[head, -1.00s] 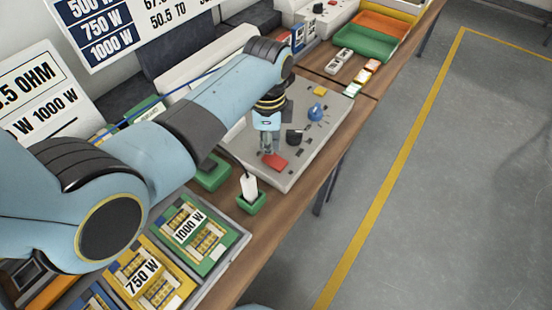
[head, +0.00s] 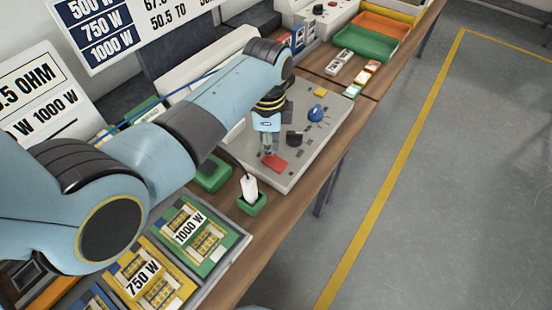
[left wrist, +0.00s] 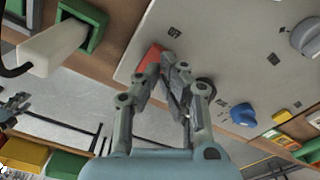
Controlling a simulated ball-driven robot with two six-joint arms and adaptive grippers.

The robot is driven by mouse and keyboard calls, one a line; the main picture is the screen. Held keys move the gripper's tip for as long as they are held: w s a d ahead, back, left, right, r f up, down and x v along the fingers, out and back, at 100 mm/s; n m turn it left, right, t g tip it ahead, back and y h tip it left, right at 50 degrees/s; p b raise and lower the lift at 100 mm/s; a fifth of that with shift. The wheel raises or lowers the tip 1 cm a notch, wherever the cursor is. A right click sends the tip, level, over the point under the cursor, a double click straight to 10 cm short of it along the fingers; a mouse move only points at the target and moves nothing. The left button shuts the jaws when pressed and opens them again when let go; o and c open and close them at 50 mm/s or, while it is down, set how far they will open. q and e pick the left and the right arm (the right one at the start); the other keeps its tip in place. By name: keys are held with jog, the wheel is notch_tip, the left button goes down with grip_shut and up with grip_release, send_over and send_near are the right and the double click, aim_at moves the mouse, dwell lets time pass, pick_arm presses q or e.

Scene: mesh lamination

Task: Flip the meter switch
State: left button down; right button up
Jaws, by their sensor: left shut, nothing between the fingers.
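The grey panel (head: 310,150) of the meter lies on the bench and carries a red switch (head: 277,164), a black knob (head: 295,138), a blue knob (head: 316,112) and a yellow piece (head: 321,92). My left gripper (head: 268,153) is shut and empty, right beside the red switch at its upper left. In the left wrist view the fingertips (left wrist: 172,68) are next to the red switch (left wrist: 150,60) and partly hide it. I cannot tell whether they touch it. The blue knob also shows in the left wrist view (left wrist: 243,114).
A green holder (head: 252,203) with a white-handled probe (head: 249,187) stands in front of the panel. A tray of boards marked 1000 W (head: 190,226) and 750 W (head: 141,277) lies nearer. Green (head: 365,43) and orange (head: 390,24) bins are at the back.

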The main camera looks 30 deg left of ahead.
aim_at(270, 158)
pick_arm(q)
jog(key=shift+f, duration=0.2)
dwell(0.3)
jog(key=shift+f+b, duration=0.45)
jog(key=shift+f, duration=0.15)
jog(key=shift+f, duration=0.4)
dwell(0.4)
notch_tip(270, 158, up, 3)
jog(key=p, duration=0.2)
jog(key=shift+p, duration=0.4)
jog(key=shift+r, duration=2)
